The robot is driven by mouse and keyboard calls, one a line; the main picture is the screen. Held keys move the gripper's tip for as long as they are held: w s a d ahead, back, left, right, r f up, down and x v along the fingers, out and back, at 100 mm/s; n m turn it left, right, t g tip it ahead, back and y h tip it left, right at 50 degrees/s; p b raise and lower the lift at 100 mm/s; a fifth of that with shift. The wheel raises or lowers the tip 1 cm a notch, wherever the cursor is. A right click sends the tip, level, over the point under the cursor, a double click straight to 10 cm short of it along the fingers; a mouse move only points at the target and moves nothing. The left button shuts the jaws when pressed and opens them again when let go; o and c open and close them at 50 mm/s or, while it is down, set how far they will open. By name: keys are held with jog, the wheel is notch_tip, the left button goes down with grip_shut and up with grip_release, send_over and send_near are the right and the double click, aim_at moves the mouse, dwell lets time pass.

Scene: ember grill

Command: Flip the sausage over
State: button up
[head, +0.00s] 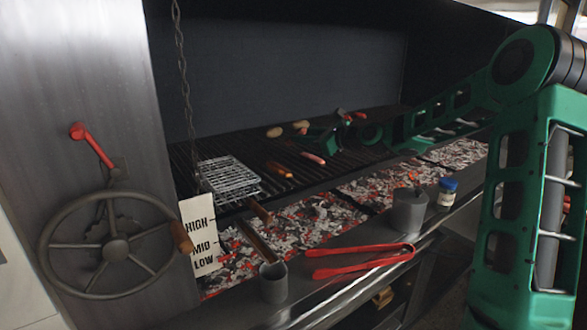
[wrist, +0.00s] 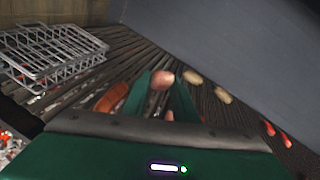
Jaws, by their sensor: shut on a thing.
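My gripper (head: 318,148) is low over the dark grill bars in the head view, its green fingers partly overlapping what they hold. In the wrist view, my gripper (wrist: 162,92) is closed on a pinkish sausage (wrist: 162,80), whose rounded end shows between the fingertips; the rest is mostly hidden. In the head view the pinkish sausage (head: 313,158) shows at the near side of the fingers. I cannot tell whether it touches the bars. A browner sausage (head: 279,170) lies on the bars to the left; it also shows in the wrist view (wrist: 112,97).
Two tan potato-like pieces (head: 275,132) lie behind the gripper, with red pieces (head: 360,115) to the right. A wire basket (head: 229,182) sits left on the grill. Red tongs (head: 360,260), a grey canister (head: 409,210) and a blue-lidded jar (head: 447,193) are on the front ledge.

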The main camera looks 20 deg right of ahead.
jog(key=m+h, duration=0.1)
jog(key=m, duration=0.1)
jog(key=m+h, duration=0.1)
jog(key=m, duration=0.1)
jog(key=m+h, duration=0.1)
jog(key=m, duration=0.1)
jog(key=shift+a+r+t, duration=0.25)
jog(key=shift+a+t, duration=0.05)
jog(key=shift+a, duration=0.05)
jog(key=f, duration=0.1)
jog(key=w+f, duration=0.1)
jog(key=f, duration=0.3)
jog(key=shift+w+a, duration=0.15)
jog(key=shift+w, duration=0.15)
jog(key=shift+f, duration=0.35)
jog(key=o, duration=0.6)
jog(key=o, duration=0.6)
jog(key=shift+c, duration=0.2)
